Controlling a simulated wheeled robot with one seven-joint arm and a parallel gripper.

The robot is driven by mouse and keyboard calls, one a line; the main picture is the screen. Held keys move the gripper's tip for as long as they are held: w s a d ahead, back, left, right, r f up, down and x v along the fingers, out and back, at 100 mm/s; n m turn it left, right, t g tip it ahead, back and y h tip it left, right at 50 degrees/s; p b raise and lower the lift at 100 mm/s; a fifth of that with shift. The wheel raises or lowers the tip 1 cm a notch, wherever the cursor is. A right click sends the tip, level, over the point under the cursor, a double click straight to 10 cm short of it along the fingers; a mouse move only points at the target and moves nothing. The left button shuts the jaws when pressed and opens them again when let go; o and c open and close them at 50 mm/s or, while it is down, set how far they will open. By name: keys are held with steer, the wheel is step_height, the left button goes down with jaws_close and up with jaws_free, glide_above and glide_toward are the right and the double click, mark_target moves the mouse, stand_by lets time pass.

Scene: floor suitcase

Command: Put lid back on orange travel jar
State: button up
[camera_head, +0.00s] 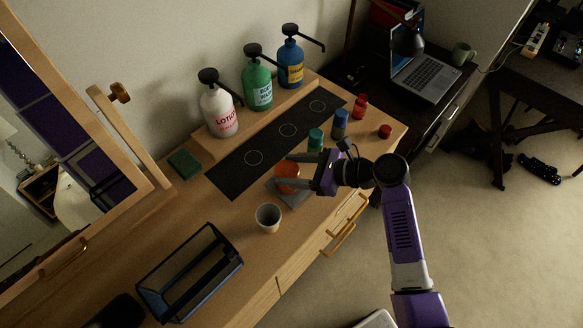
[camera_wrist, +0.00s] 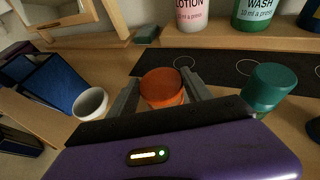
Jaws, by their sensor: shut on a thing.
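My gripper (camera_head: 293,171) is shut on the orange travel jar (camera_head: 286,181), with one finger on each side of it. The jar is over a small grey square pad (camera_head: 298,198) near the table's front edge; I cannot tell whether it touches it. I cannot tell whether that top is a separate lid. No other orange lid shows.
A teal jar (camera_head: 316,139), a blue jar (camera_head: 340,122), a red jar (camera_head: 361,106) and a low red piece (camera_head: 384,131) stand to the right. A white cup (camera_head: 268,217) and glass-sided box (camera_head: 190,273) are at front left. Pump bottles (camera_head: 258,90) line the back.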

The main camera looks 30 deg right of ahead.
steer(key=shift+f+p, duration=0.95)
steer(key=shift+f, duration=0.1)
stand_by(2.6)
steer(key=o, duration=1.4)
steer(key=shift+b+v, duration=0.55)
steer(key=shift+v, duration=3.35)
